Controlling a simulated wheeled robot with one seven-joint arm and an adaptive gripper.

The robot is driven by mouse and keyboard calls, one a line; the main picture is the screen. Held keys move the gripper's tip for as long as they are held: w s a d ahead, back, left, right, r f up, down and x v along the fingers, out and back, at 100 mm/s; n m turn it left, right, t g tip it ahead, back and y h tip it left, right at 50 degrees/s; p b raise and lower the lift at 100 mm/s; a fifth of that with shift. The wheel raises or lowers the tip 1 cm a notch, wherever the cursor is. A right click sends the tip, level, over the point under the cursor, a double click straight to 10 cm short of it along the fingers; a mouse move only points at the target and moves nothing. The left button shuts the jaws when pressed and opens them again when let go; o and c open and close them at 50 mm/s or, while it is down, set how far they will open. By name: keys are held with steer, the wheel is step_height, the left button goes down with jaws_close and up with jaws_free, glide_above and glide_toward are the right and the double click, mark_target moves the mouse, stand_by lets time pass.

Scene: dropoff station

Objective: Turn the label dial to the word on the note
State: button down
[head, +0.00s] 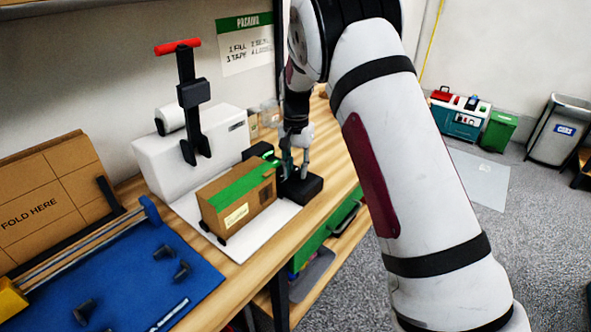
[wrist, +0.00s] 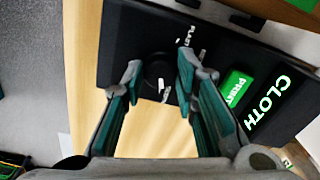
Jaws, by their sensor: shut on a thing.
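The black label unit (wrist: 215,50) fills the upper part of the wrist view. It carries a round black dial (wrist: 157,72) with a white pointer mark, a green PRINT button (wrist: 235,88) and a display reading CLOTH (wrist: 266,103). Small white words stand around the dial; one looks like PLASTIC, the others are partly hidden. My gripper (wrist: 160,66) is shut on the dial, one finger on each side. In the head view my gripper (head: 294,168) is low over the black unit (head: 301,190), beside the carton. A small white note (head: 236,216) is on the carton's side, its word too small to read.
A brown carton (head: 240,200) with green tape stands on a white plate (head: 213,236), close left of my gripper. A white machine with a red-handled lever (head: 187,90) stands behind it. A blue mat (head: 150,280) with small parts lies at front left.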

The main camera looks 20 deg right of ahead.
mark_target(296, 171)
steer(key=shift+m, duration=0.8)
steer(key=c, duration=1.2)
jaws_free()
steer(key=shift+c, duration=0.2)
steer(key=shift+r, duration=0.1)
step_height(296, 171, up, 12)
